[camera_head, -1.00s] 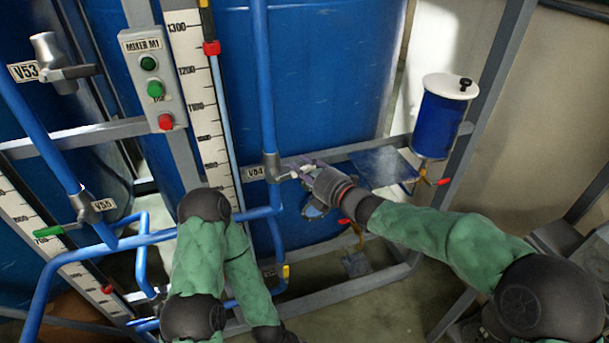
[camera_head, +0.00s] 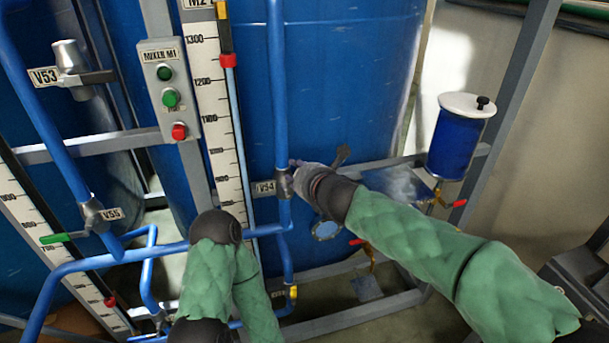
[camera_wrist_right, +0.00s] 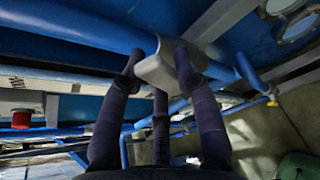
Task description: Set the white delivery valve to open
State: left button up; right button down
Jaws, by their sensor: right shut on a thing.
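The delivery valve (camera_head: 284,184) is a grey body on the vertical blue pipe, beside the V54 label (camera_head: 265,187). My right gripper (camera_head: 297,168) is at this valve, just right of the pipe, and hides most of its handle. In the right wrist view, my right gripper's dark fingers (camera_wrist_right: 155,70) are closed around a pale grey-white valve part (camera_wrist_right: 160,66) against the blue pipe (camera_wrist_right: 85,27). The handle's exact angle cannot be told. My left arm is at the bottom of the head view; its gripper is out of frame.
Valve V55 with a green handle (camera_head: 55,239) and V53 (camera_head: 72,66) are at the left. The mixer panel (camera_head: 170,88) stands left of the scale (camera_head: 212,95). A yellow valve handle (camera_head: 293,292) is below; red handles (camera_head: 358,242) and a blue canister (camera_head: 453,143) are at the right.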

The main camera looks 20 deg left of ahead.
jog(key=shift+s+a+r+n+t+h, duration=0.1)
jog(key=shift+s+a+n+t+h, duration=0.1)
jog(key=shift+s+a+n+h, duration=0.35)
jog(key=shift+s+a+r+n+t+h, duration=0.1)
jog(key=shift+s+a+n+t+h, duration=0.1)
jog(key=shift+a+n+h, duration=0.5)
jog(key=shift+d+n+y, duration=0.15)
jog(key=shift+n+y, duration=0.1)
jog(key=shift+f, duration=0.1)
jog(key=c, duration=0.9)
grip_release()
jog(key=shift+s, duration=0.1)
jog(key=v, duration=1.2)
